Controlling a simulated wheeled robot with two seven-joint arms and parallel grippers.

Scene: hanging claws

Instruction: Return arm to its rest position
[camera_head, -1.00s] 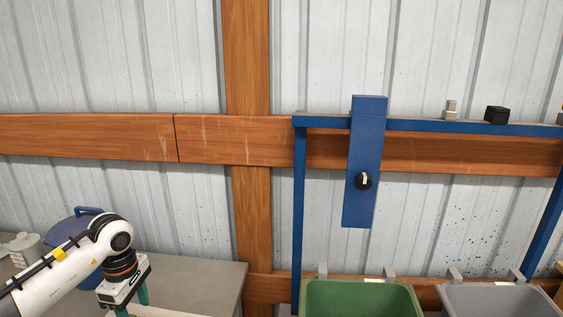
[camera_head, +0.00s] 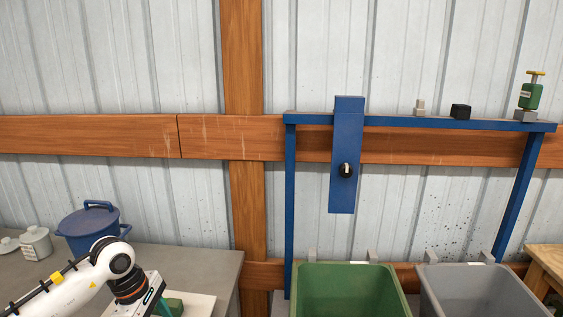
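My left arm (camera_head: 85,280) comes in from the lower left, white with a dark wrist ring. My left gripper (camera_head: 166,309) is at the bottom edge, low over the grey worktop, with its fingertips cut off by the frame. A teal finger shows beside a green thing (camera_head: 174,303) on a pale board (camera_head: 200,303). I cannot tell whether the finger touches it or whether the gripper is open. My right arm and gripper are out of view.
A blue pot (camera_head: 90,228) and a grey canister (camera_head: 37,243) stand on the worktop (camera_head: 205,262). A blue frame (camera_head: 289,205) stands over a green bin (camera_head: 348,288) and a grey bin (camera_head: 478,290). A green device (camera_head: 530,97) sits on the frame's right end.

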